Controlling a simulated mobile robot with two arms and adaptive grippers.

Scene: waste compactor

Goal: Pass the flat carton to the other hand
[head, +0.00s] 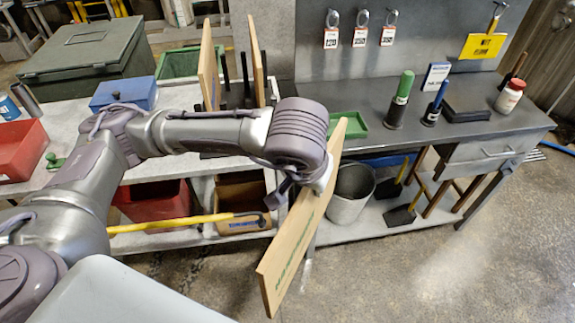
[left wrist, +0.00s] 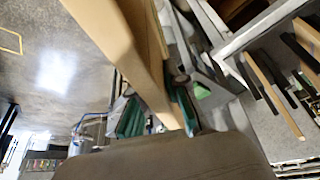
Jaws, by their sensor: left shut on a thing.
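The flat carton (head: 300,225) is a thin brown board with green print on its face. My left gripper (head: 318,183) is shut on one edge of it, and its fingertips are largely hidden by the wrist and the board in the head view. The carton hangs tilted in the air in front of the workbench, its lower end toward me. In the left wrist view the carton (left wrist: 122,48) runs between the green-padded fingers of the left gripper (left wrist: 158,112). My right gripper is in neither view.
More brown flat boards (head: 207,65) stand upright in a rack on the left bench. The steel workbench (head: 455,135) holds a green-capped cylinder (head: 400,98), a white jar (head: 510,96) and a green tray (head: 350,127). A grey bin (head: 352,193) sits below. The floor at right front is clear.

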